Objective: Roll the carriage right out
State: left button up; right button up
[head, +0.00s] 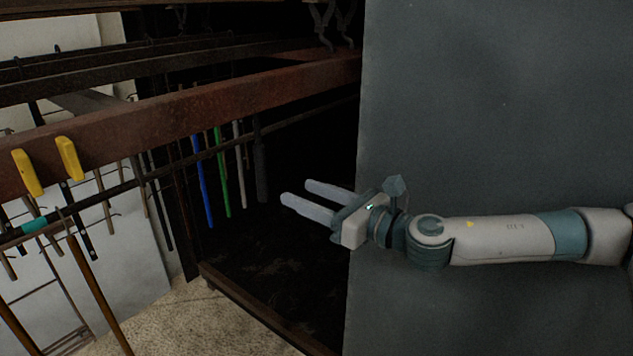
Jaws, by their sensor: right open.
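A rust-red beam (215,105) runs from the left edge to behind the grey panel, with a thin dark bar (130,184) below it. I take these as parts of the carriage, though I cannot tell where it begins or ends. Tools with blue (202,180), green (222,175) and pale (240,165) handles hang under the beam. Two yellow clips (27,173) sit on the beam at left. My right gripper (293,192) is open and empty, below and apart from the bar, in front of the dark interior. My left gripper is not in view.
A large grey panel (490,100) fills the right side behind my right arm and hides the beam's far end. Dark overhead rails (200,50) cross the top. A low frame edge (260,315) borders the dark interior. Speckled floor (185,325) is bare at lower left.

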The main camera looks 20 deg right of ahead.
aim_at(265, 172)
jog(key=shift+s+d+r+n, duration=0.3)
jog(key=shift+s+d+r, duration=0.1)
jog(key=shift+r, duration=0.2)
jog(key=shift+w+a, duration=0.1)
jog(key=shift+w, duration=0.05)
jog(key=b+x, duration=0.2)
jog(key=x, duration=0.9)
jog(key=shift+w, duration=0.1)
jog(key=shift+w+a, duration=0.1)
jog(key=shift+x, duration=1.1)
